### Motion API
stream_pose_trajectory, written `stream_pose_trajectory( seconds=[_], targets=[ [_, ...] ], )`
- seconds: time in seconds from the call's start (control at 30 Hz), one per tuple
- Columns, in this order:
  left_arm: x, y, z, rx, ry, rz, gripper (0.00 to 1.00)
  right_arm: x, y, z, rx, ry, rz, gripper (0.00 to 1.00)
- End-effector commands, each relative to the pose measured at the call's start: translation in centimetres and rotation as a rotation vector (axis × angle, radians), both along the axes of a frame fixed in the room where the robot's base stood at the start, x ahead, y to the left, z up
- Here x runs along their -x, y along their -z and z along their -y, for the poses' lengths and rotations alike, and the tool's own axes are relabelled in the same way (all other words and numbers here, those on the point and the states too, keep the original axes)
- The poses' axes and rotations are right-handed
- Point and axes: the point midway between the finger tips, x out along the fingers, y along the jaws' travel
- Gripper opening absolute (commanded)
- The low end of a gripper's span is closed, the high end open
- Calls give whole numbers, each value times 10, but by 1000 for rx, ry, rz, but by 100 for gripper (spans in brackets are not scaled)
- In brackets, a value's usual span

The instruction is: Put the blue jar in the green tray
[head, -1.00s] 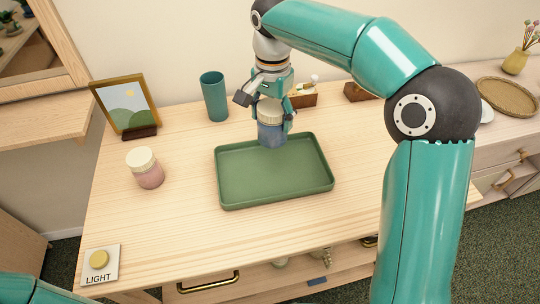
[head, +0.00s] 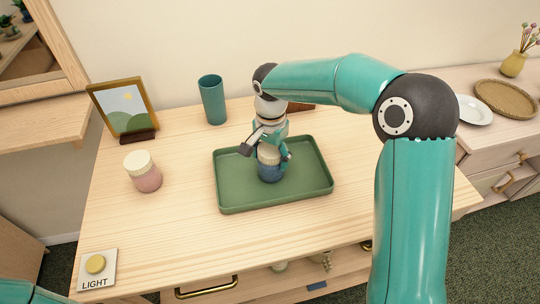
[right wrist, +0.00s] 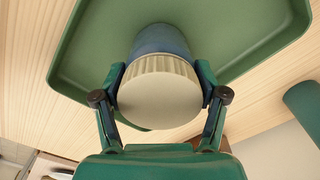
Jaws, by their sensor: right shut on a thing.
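The blue jar (head: 270,172) has a cream lid and is upright over the middle of the green tray (head: 308,185). It looks low, at or close to the tray floor; I cannot tell if it touches. My right gripper (head: 268,160) is shut on the jar from above. In the right wrist view, its two fingers (right wrist: 160,95) sit on both sides of the jar's ribbed lid (right wrist: 160,92), with the blue body (right wrist: 160,40) beyond and the tray (right wrist: 225,30) around it. My left gripper is not in view; only part of my left arm shows at the lower left.
A pink jar with a cream lid (head: 143,172) stands left of the tray. A picture frame (head: 125,108) and a teal cup (head: 212,99) stand at the back. A light switch (head: 96,266) is at the front left. The tabletop (head: 180,230) before the tray is clear.

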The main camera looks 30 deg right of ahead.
Motion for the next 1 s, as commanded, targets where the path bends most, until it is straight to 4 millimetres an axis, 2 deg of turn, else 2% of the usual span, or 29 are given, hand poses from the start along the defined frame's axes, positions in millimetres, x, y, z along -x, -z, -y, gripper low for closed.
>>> stream_pose_trajectory(
  seconds=[0.17,0.2,0.33,0.77,0.87,1.0],
  targets=[
    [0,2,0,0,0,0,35,0,2,0,0,0,0,31],
    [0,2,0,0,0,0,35,0,2,0,0,0,0,75],
    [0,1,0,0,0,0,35,0,1,0,0,0,0,97],
    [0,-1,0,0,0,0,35,0,-3,0,1,0,0,97],
    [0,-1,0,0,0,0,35,-1,-12,1,1,1,3,97],
    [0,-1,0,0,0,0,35,-1,-36,0,1,0,5,97]
  ],
)
